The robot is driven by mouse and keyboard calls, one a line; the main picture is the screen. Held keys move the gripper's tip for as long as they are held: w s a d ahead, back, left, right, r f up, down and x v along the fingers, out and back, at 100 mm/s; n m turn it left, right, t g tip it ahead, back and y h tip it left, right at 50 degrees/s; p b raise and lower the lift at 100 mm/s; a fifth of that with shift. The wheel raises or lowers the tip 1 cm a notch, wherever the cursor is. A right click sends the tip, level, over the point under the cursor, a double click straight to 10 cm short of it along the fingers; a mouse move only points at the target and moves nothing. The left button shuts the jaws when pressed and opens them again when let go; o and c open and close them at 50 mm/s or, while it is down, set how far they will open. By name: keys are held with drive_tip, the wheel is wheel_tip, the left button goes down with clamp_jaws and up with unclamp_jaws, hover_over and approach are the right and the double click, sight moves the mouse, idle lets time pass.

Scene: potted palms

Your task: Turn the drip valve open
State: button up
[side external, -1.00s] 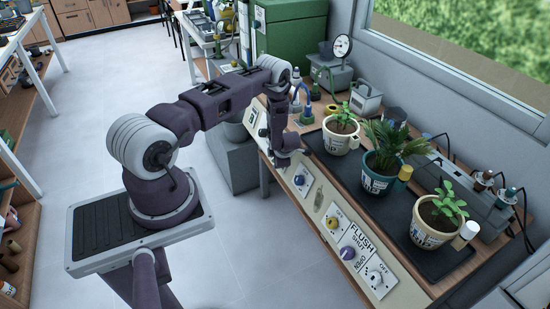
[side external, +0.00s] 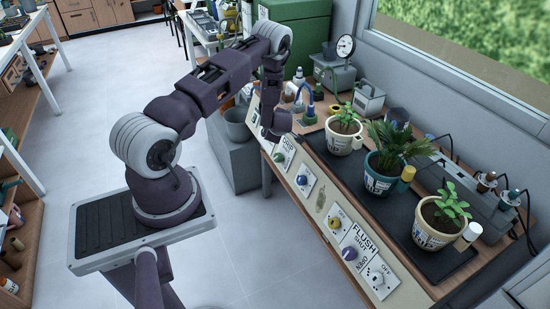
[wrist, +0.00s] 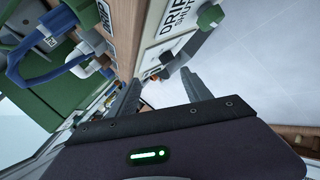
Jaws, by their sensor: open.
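The drip valve's plate (wrist: 165,22) reads "DRIP" and "SHUT" in the wrist view. A green knob (wrist: 210,16) and a grey bar-like part stand out from it. In the side view the green knob (side external: 279,157) sits on the front panel, just right of and below my gripper (side external: 271,137). In the wrist view my gripper (wrist: 161,76) has its two fingers spread with nothing between them. The fingers are apart from the green knob, which lies beyond them at the top. The valve's exact angle is hard to read.
The same panel carries a blue knob (side external: 302,180), a yellow knob (side external: 333,223) and a purple flush knob (side external: 349,254). Potted plants stand on a black tray (side external: 395,218) behind it. A grey bucket (side external: 237,130) is left of the bench. The floor in front is clear.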

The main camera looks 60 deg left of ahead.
drive_tip(key=a+r+m+t, duration=0.1)
drive_tip(key=a+m+t, duration=0.5)
drive_tip(key=m, duration=0.6)
drive_tip(key=s+d+f+m+t+h, duration=0.35)
drive_tip(key=s+d+m+h, duration=0.4)
drive_tip(key=m, duration=0.55)
drive_tip(key=m+t+h, duration=0.1)
drive_tip(key=h, duration=0.1)
approach(276, 158)
drive_tip(key=x, duration=0.2)
drive_tip(key=shift+y, duration=0.25)
drive_tip(key=x, duration=0.6)
drive_tip(key=shift+d+f, duration=0.1)
drive_tip(key=shift+f, duration=0.05)
drive_tip(key=shift+w+f, duration=0.2)
drive_tip(key=shift+w, duration=0.35)
clamp_jaws()
